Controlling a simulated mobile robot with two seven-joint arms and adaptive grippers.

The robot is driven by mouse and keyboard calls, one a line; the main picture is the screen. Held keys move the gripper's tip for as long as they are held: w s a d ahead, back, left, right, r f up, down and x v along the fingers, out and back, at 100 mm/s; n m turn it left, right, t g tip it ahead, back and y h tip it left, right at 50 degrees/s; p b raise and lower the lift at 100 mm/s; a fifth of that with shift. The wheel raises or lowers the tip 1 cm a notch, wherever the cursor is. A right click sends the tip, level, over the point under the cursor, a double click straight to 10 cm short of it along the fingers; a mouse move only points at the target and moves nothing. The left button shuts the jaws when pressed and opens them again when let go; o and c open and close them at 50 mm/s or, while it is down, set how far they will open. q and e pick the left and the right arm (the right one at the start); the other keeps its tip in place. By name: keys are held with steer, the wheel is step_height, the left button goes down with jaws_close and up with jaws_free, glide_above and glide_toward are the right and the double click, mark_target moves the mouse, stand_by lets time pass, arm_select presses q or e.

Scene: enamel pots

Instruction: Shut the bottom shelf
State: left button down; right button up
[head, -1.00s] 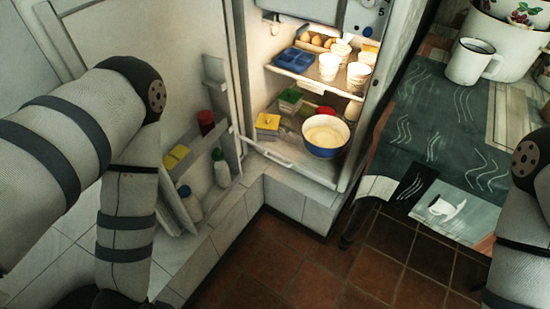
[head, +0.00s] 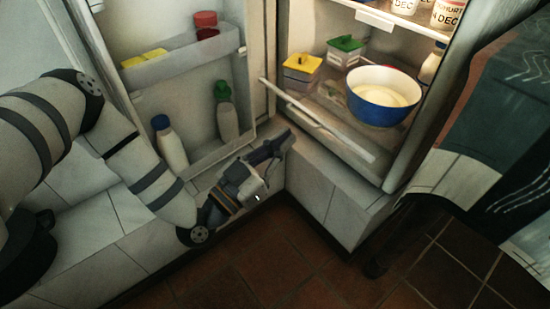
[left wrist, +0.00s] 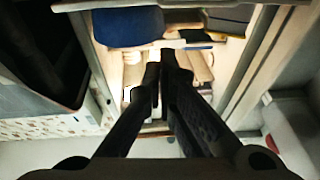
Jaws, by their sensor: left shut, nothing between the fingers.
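The bottom shelf (head: 318,118) is a glass shelf with a white front bar, low inside the open fridge. Its front bar slants across and stands out from the fridge opening in the head view. On it stand a blue bowl (head: 382,98) with a pale inside, a yellow-lidded box (head: 301,71) and a green-lidded box (head: 345,49). My left gripper (head: 284,140) is shut and empty, just in front of and below the shelf's left part, apart from it as far as I can tell. Its closed fingers (left wrist: 165,62) show in the left wrist view, with the blue bowl (left wrist: 128,26) beyond. My right gripper is out of view.
The open fridge door (head: 170,95) on the left carries bottles (head: 170,145) and a red-lidded jar (head: 206,26) close to my left arm. A tiled ledge (head: 330,190) lies under the fridge. The floor in front is clear.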

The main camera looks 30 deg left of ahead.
arm_select(q)
steer(key=w+d+f+b, duration=0.1)
steer(key=w+b, duration=0.1)
steer(key=w, duration=0.4)
steer(key=shift+w+d+f, duration=0.15)
steer(key=shift+w+d, duration=0.15)
steer(key=shift+d, duration=0.05)
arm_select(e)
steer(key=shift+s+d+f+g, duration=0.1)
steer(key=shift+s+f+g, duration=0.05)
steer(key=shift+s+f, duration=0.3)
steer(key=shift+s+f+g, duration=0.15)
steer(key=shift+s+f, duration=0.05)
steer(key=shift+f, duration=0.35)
